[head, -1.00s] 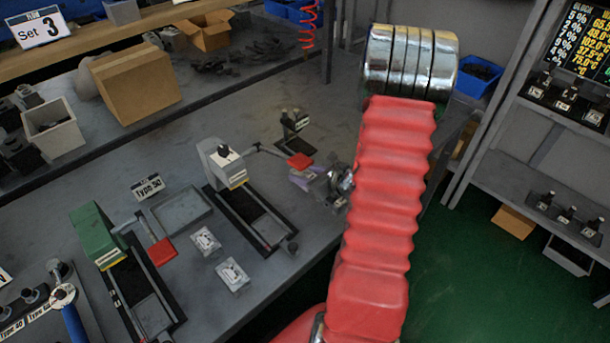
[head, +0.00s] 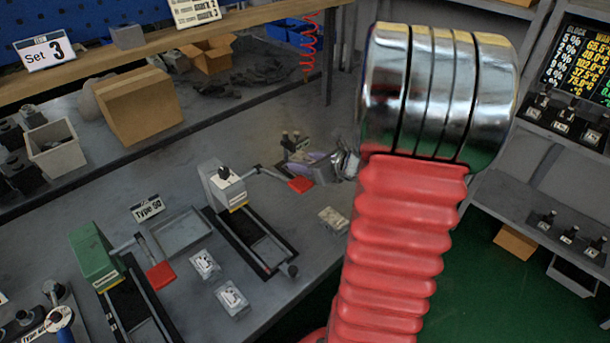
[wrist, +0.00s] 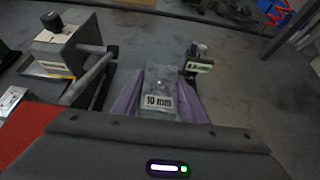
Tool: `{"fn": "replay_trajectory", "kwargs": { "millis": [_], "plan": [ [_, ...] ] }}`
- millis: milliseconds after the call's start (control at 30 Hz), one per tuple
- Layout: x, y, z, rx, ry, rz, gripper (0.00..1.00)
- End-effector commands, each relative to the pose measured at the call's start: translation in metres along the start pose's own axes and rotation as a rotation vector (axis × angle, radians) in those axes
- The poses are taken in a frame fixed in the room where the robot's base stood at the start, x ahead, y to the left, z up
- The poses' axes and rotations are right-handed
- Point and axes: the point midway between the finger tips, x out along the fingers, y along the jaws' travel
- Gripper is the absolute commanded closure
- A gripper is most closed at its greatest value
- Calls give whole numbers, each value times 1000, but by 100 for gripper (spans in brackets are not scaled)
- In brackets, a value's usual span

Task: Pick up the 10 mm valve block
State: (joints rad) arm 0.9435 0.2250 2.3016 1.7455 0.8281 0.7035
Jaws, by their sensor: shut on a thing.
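The 10 mm valve block (wrist: 160,82) is a grey block with a white "10 mm" label, seen in the middle of the wrist view. It sits between the two purple fingers of my gripper (wrist: 157,90), which is shut on it. In the head view my gripper (head: 312,160) is small, above the bench just right of the grey vise. I cannot make out the block there, and I cannot tell how high it is held.
A dark labelled block (wrist: 199,62) stands close to the right of the fingers. A green vise (head: 95,255), a shallow tray (head: 181,233) and small pale blocks (head: 205,263) lie on the bench.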

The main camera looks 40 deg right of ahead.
Motion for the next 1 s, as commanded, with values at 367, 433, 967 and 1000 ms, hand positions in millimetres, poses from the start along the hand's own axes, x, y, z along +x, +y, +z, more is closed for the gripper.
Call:
{"fn": "replay_trajectory", "kwargs": {
  "millis": [367,433,967,1000],
  "plan": [
    [-20,0,36,-1,-1,-2,96],
    [-20,0,37,0,0,-2,96],
    [-20,0,37,0,0,-1,96],
    [-20,0,37,0,0,-1,96]
  ]
}}
